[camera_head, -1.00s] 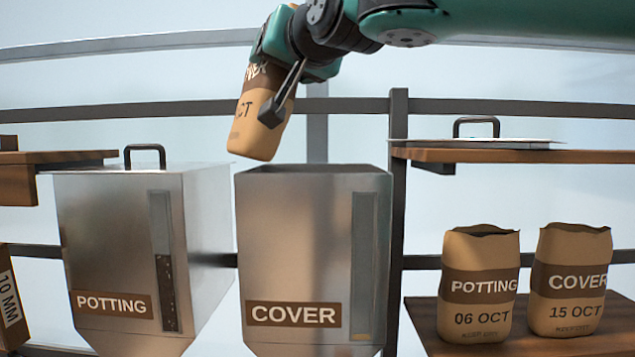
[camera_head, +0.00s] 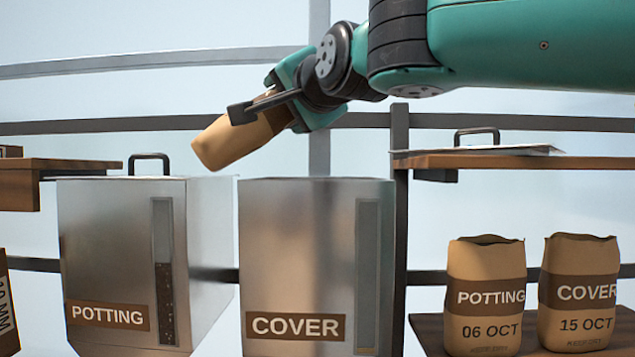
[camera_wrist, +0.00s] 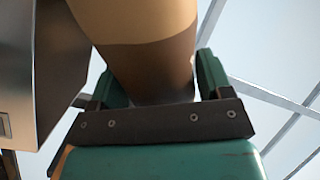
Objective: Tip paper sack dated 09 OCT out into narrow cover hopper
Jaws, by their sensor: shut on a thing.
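My gripper (camera_head: 264,108) is shut on a tan paper sack (camera_head: 228,143) with a brown band. The sack is tilted well over, its free end pointing down and left. It is above the gap between the two hoppers, up and left of the cover hopper (camera_head: 300,235). Its date cannot be read now. The cover hopper is grey metal with a COVER label, its top looks open, and its sight window shows almost no fill. In the wrist view the sack (camera_wrist: 150,60) sits between the jaws (camera_wrist: 155,110); its mouth is out of view.
The POTTING hopper (camera_head: 115,250) stands at left with its handled lid on. A lid (camera_head: 480,152) lies on the right upper shelf. Sacks dated 06 OCT (camera_head: 485,275) and 15 OCT (camera_head: 575,270) stand on the lower right shelf. Rails run behind.

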